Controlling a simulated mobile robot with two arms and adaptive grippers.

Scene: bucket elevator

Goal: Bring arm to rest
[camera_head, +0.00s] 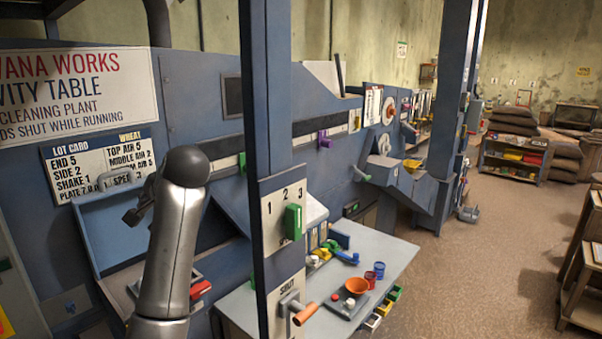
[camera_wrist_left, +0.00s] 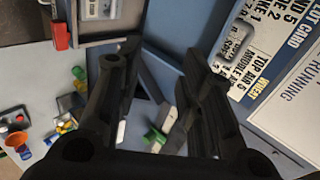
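My left arm rises silver at the left of the head view, its dark round joint in front of the blue machine (camera_head: 215,100). My left gripper (camera_head: 137,207) shows partly behind that arm, in front of the open blue hopper-like recess below the lot card (camera_head: 97,166). In the left wrist view, the two black fingers of this gripper (camera_wrist_left: 161,50) stand well apart with nothing between them. The lot card (camera_wrist_left: 262,45) lies to their right there. My right gripper is in neither view.
A blue post with a green switch (camera_head: 293,222) and an orange-handled lever (camera_head: 304,314) stands right of my arm. A red handle (camera_head: 200,289) sits low beside the arm. A pale table (camera_head: 385,250) holds cups and a tray. Open floor (camera_head: 490,240) lies at right.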

